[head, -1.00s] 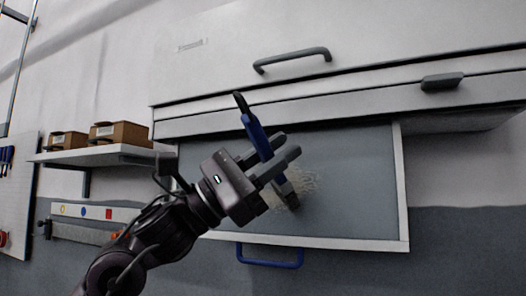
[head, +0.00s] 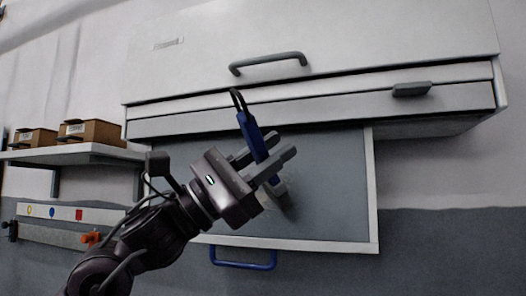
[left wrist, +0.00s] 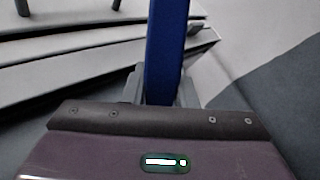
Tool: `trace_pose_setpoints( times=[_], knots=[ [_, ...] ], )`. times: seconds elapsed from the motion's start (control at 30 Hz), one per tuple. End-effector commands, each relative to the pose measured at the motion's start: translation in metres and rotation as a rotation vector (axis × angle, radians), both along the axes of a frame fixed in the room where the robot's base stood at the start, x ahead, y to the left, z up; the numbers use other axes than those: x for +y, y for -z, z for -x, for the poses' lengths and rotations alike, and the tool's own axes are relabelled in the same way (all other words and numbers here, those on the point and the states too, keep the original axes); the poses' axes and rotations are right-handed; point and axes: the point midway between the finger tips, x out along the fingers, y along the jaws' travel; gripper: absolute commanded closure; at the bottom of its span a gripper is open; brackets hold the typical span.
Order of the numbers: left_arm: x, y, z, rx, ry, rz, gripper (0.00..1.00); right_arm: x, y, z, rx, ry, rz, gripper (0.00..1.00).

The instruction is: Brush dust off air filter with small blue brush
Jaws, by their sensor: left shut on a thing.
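The small blue brush (head: 250,130) is held in my left gripper (head: 282,146), whose fingers are shut on its handle. The brush is tilted, with its dark looped end up and its head (head: 283,194) down against or just over the grey face of the air filter (head: 335,185); contact is unclear. The filter is a grey panel with a white frame and a blue handle (head: 245,265) at its bottom. In the left wrist view the blue handle (left wrist: 166,50) stands upright between the fingers. My right gripper is out of view.
A white cabinet (head: 400,40) with dark handles hangs over the filter. At left, a shelf (head: 80,152) holds cardboard boxes (head: 88,132), with a strip of coloured marks (head: 65,213) below. Grey wall lies free to the right.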

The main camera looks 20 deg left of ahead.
Motion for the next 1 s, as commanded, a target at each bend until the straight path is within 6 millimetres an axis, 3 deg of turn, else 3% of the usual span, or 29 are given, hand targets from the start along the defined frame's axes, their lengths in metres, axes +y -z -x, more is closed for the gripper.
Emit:
trace_pose_setpoints(
  times=[0.23, 0.6, 1.0],
  knots=[
    [-0.004, 0.002, -0.002, 0.006, -0.002, -0.001, 0.99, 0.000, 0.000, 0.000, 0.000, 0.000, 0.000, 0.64],
    [-0.031, 0.003, 0.001, 0.005, -0.001, -0.001, 0.99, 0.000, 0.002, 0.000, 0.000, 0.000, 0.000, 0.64],
    [-0.032, 0.007, 0.001, 0.005, -0.002, -0.001, 0.99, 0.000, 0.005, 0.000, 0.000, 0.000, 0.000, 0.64]
  ],
)
